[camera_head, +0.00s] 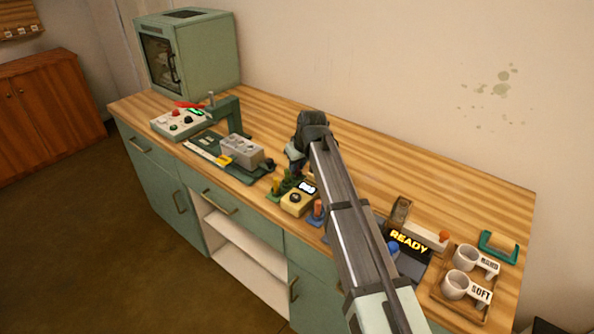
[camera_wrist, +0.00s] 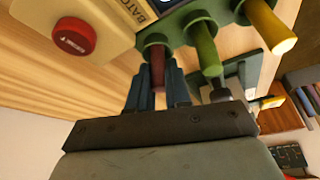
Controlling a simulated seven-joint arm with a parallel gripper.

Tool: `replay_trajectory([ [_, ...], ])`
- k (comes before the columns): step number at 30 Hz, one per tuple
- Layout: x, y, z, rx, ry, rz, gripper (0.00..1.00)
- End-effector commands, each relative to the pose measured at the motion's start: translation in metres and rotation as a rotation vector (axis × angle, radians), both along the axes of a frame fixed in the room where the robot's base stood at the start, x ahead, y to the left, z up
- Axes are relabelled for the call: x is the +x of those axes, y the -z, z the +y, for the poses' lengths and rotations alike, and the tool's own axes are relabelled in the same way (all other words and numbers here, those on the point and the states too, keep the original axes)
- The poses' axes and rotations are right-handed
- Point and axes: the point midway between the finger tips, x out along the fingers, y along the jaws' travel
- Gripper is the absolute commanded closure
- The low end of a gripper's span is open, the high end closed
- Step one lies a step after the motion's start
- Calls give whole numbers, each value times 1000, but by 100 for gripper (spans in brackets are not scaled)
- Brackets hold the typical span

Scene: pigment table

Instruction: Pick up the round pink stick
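In the wrist view, a dark reddish-pink round stick (camera_wrist: 157,74) stands in a green holder (camera_wrist: 235,10), beside a green stick (camera_wrist: 204,46) and a yellow stick (camera_wrist: 269,25). My gripper (camera_wrist: 158,80) has its two dark blue fingers on either side of the reddish stick, very close to it. I cannot tell whether they press on it. In the head view, my gripper (camera_head: 296,168) is low over the table behind the sticks, its fingertips largely hidden. A salmon-pink stick (camera_head: 318,208) also shows there in a blue holder (camera_head: 316,221).
A yellow box with a dark knob (camera_head: 295,203) stands close by; the wrist view shows a box with a red button (camera_wrist: 74,36). A grey block (camera_head: 240,151) lies to the left. Cups (camera_head: 455,285) and a READY display (camera_head: 408,243) are right. The back of the table is clear.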

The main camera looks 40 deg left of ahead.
Motion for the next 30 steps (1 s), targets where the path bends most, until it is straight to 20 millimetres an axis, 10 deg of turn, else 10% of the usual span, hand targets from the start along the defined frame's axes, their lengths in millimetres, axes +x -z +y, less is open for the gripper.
replay_trajectory([
  [17, 0, -4, 0, 0, 0, 0, 100],
  [30, 1, -70, 1, 1, -1, -2, 100],
])
